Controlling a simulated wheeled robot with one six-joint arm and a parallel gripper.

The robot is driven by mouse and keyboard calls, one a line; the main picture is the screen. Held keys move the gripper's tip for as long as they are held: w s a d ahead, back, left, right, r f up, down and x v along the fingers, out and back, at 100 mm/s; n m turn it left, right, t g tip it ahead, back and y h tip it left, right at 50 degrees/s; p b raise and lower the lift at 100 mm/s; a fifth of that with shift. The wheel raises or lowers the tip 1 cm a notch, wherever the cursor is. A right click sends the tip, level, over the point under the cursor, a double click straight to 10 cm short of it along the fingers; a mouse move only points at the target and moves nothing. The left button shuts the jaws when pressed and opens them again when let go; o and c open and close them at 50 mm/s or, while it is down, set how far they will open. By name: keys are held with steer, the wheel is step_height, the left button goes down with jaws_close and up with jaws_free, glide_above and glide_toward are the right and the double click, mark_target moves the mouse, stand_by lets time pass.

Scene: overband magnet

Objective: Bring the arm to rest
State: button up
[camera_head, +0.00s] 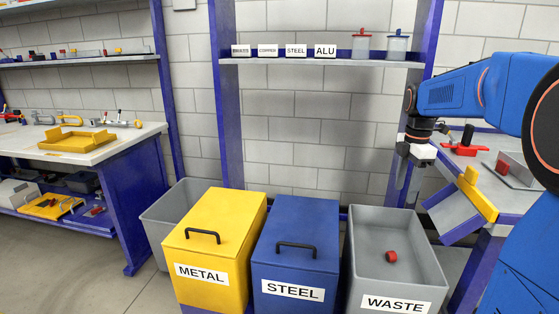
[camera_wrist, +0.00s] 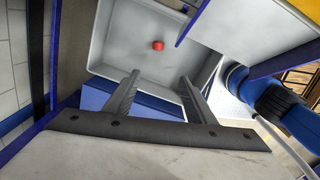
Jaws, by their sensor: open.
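My gripper (camera_head: 403,172) hangs at the end of my blue arm, above the right side of the grey WASTE bin (camera_head: 427,260). In the wrist view my gripper (camera_wrist: 160,85) shows two dark fingers spread apart with nothing between them. A small red piece (camera_head: 391,257) lies on the floor of the WASTE bin. The red piece also shows in the wrist view (camera_wrist: 157,45), beyond the fingertips.
A yellow METAL bin (camera_head: 228,220) and a blue STEEL bin (camera_head: 297,230) stand left of the WASTE bin, both lidded. A workbench (camera_head: 512,200) with a yellow-edged tilted chute (camera_head: 478,196) is close at right. A labelled shelf (camera_head: 300,61) spans the back wall.

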steer(key=s+a+m+t, duration=0.2)
steer(key=s+a+m, duration=0.65)
steer(key=s, duration=0.55)
steer(key=s+a+f+m+t, duration=0.1)
steer(key=s+a+f+m, duration=0.1)
steer(key=s+f+m, duration=0.2)
steer(key=s+a+f+m+t, duration=0.1)
steer(key=s+a+f+m, duration=0.2)
steer(key=s, duration=0.8)
steer(key=shift+a+f+m+t, duration=0.25)
steer(key=shift+f+m+t, duration=0.05)
steer(key=shift+f+m, duration=0.7)
steer(key=shift+r, duration=0.1)
